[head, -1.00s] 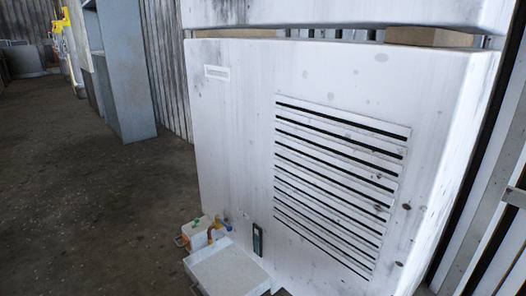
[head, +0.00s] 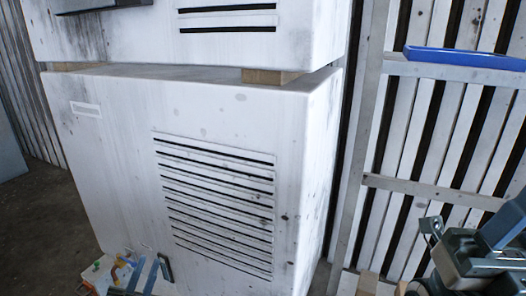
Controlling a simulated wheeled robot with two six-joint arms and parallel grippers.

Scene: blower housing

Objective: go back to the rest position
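The white blower housing (head: 110,130) fills the left and middle of the head view. It is streaked and stained, with a louvred vent (head: 215,200) on its front face and a small blank label plate at upper left. My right gripper is not in view.
A second white housing (head: 190,35) rests above on wooden blocks (head: 270,76). Small coloured items (head: 118,268) and a dark handle (head: 166,267) are at lower left. A dark grey and blue object (head: 470,255) is at lower right. A blue bar (head: 465,58) crosses the slatted wall.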

